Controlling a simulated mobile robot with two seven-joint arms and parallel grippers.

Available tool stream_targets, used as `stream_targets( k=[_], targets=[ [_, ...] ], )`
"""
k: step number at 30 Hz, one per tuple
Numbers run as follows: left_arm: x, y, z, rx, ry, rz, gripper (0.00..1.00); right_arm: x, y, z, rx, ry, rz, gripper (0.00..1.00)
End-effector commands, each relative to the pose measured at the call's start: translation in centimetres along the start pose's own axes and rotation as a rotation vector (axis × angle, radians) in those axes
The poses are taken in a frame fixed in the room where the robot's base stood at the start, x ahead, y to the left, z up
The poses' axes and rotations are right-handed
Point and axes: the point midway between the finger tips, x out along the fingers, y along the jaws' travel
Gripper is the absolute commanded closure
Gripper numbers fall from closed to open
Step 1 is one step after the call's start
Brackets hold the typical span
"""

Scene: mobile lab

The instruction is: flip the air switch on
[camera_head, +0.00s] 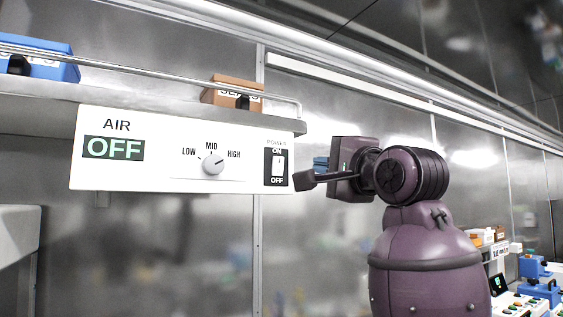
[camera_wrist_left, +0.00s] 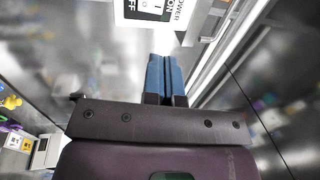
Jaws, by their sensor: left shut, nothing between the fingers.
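The white air control panel (camera_head: 165,170) hangs under a shelf in the head view. Its green display (camera_head: 113,148) reads OFF. The power switch (camera_head: 277,164) is at its right end, with ON printed above and OFF below. It also shows, partly cut off, at the top of the left wrist view (camera_wrist_left: 151,8). My left gripper (camera_head: 304,180) is shut and empty, its tip just right of the switch and slightly low. From this view I cannot tell whether it touches the panel. Its closed blue fingers point toward the panel in the wrist view. My right gripper is not in view.
A speed knob (camera_head: 213,164) sits left of the switch. The shelf above has a front rail (camera_head: 150,72), a blue box (camera_head: 45,62) and an orange box (camera_head: 228,92). Blue equipment (camera_head: 540,285) stands at the lower right. Open space lies below the panel.

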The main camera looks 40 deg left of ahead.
Motion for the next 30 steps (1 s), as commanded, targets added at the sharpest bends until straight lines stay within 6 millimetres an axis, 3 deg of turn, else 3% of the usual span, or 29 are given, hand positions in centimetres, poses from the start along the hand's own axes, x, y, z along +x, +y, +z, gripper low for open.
stream_targets(
  k=[14,30],
  targets=[
    [0.9,-0.1,0.0,0.001,-0.002,0.0,1.0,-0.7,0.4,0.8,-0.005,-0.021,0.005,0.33],
    [9.8,-0.2,0.1,0.004,-0.004,-0.002,1.0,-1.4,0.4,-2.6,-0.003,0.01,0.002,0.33]
  ],
)
